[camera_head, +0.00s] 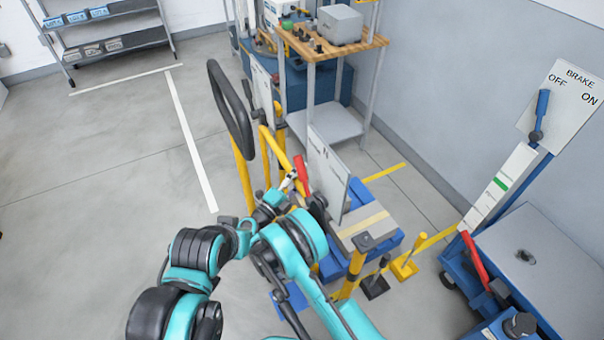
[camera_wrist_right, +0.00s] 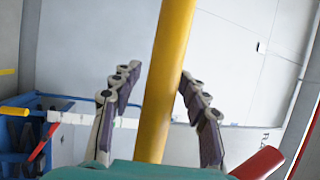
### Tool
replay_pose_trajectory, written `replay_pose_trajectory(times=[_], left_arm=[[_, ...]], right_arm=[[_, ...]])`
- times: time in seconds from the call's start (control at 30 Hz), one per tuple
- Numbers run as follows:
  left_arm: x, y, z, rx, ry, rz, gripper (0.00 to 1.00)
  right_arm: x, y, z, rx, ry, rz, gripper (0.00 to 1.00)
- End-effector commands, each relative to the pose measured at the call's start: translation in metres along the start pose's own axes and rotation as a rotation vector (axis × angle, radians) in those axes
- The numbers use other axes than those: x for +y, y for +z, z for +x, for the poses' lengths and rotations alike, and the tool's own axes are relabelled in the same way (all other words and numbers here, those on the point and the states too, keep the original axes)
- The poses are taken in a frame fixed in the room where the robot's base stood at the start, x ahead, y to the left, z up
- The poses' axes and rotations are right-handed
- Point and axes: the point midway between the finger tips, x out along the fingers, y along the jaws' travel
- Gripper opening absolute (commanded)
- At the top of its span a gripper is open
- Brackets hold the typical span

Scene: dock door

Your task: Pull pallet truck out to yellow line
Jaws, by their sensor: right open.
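The pallet truck has a blue body (camera_head: 358,190) with an upright panel (camera_head: 327,172), yellow bars and a red lever (camera_head: 301,174), right of centre in the head view. A black loop handle (camera_head: 230,108) tops a yellow post at its left. My right gripper (camera_head: 289,184) is beside the yellow bars near the red lever, partly hidden by my arm. In the right wrist view my right gripper (camera_wrist_right: 157,88) is open. A yellow bar (camera_wrist_right: 170,70) runs between its fingers, closer to the right finger. A yellow floor line (camera_head: 385,172) shows beyond the truck. My left gripper is not in view.
A wooden-topped workbench (camera_head: 330,44) stands behind the truck by the wall. A blue cabinet with a BRAKE OFF/ON sign (camera_head: 566,98) is at the right. A shelf rack (camera_head: 108,36) is at the back left. The floor at left is clear, with white lines (camera_head: 186,125).

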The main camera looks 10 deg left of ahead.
Motion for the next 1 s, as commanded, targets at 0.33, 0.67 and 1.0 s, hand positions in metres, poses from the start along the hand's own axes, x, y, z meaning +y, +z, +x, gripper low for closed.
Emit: replay_pose_trajectory(times=[0.33,0.67,1.0], left_arm=[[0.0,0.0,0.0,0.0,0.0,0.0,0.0],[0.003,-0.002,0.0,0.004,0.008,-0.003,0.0],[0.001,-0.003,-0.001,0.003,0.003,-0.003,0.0]], right_arm=[[0.0,0.001,-0.035,-0.003,0.0,0.0,0.44],[0.0,0.003,-0.078,-0.006,0.0,0.002,0.44],[0.001,0.003,-0.083,-0.006,-0.001,0.001,0.44]])
